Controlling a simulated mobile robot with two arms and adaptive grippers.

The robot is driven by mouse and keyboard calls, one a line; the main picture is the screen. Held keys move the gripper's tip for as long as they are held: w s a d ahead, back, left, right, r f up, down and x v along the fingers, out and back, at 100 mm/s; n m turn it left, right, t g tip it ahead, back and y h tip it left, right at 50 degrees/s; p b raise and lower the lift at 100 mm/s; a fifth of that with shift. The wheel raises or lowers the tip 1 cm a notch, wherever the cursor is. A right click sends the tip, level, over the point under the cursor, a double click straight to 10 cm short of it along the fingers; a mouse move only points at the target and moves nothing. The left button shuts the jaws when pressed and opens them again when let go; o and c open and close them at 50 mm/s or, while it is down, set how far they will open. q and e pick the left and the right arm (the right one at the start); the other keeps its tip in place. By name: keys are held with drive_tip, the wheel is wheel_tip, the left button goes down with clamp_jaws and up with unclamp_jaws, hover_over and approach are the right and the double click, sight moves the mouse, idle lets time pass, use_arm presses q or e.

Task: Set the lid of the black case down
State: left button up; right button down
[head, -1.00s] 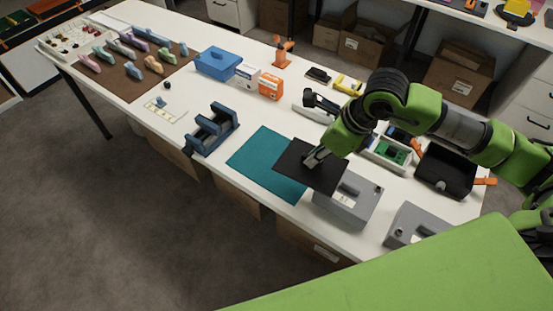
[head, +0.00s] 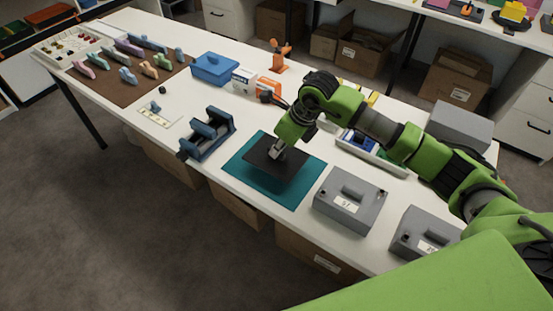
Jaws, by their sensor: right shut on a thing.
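The lid (head: 262,163) is a flat, dark, square plate over the middle of the teal mat (head: 240,180). My right gripper (head: 276,154) is shut on the lid from above, near its middle. My left gripper is not in view.
Two grey cases (head: 350,200) (head: 424,232) stand right of the mat. A blue holder (head: 208,136) stands left of it. Behind are a blue box (head: 215,69), a white and orange carton (head: 257,84), an orange stand (head: 281,57) and a grey box (head: 460,128).

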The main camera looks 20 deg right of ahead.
drive_tip(key=x, duration=0.1)
drive_tip(key=b+x, duration=0.2)
drive_tip(key=x, duration=0.1)
drive_tip(key=shift+s+d+f, duration=0.1)
drive_tip(key=shift+s+d, duration=0.2)
drive_tip(key=shift+d, duration=0.05)
drive_tip(key=c, duration=2.1)
unclamp_jaws()
drive_tip(key=shift+c, duration=0.2)
